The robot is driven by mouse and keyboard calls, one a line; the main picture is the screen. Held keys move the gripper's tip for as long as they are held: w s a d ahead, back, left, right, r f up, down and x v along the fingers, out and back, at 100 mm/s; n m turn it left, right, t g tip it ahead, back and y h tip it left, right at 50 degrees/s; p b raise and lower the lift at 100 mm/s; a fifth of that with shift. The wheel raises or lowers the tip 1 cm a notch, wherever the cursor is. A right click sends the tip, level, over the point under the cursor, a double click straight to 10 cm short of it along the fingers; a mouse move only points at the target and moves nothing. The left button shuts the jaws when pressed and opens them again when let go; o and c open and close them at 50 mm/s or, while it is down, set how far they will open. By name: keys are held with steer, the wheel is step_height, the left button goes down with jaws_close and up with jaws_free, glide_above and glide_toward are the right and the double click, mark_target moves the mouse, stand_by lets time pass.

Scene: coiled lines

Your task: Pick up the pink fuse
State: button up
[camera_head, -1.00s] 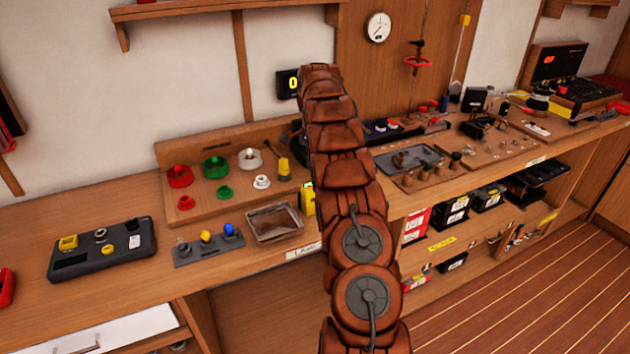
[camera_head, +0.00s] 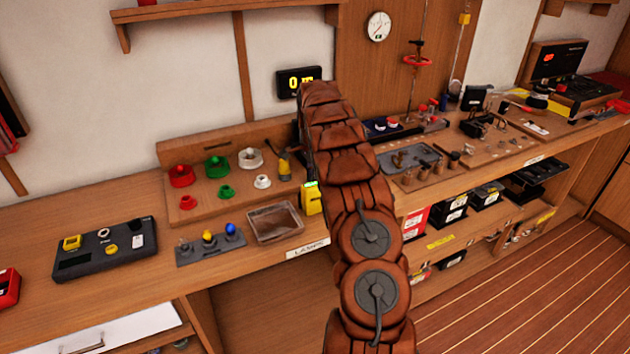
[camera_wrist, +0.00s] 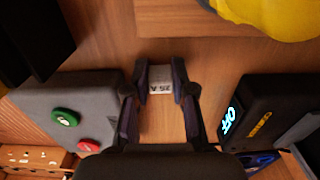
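My gripper (camera_wrist: 160,75) points at a wooden surface in the wrist view, with a gap between its two dark fingers. A small pale grey piece marked "25 A" (camera_wrist: 160,90), its text upside down, fills the gap at the fingertips. I cannot tell whether the fingers press on it or only stand on either side. It looks grey-white, and I see no clearly pink fuse in either view. In the head view my arm hides the gripper and the bench behind it.
In the wrist view, a grey box with green and red buttons (camera_wrist: 62,105) is at left, a black box reading "OFF" (camera_wrist: 262,115) at right, and a yellow thing (camera_wrist: 275,15) at top right. In the head view, a clear tray (camera_head: 275,224) stands left of my arm.

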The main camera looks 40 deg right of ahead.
steer(key=shift+c, duration=0.6)
steer(key=shift+r, duration=0.1)
steer(key=shift+r, duration=0.2)
steer(key=shift+r+b, duration=1)
steer(key=shift+r, duration=3.75)
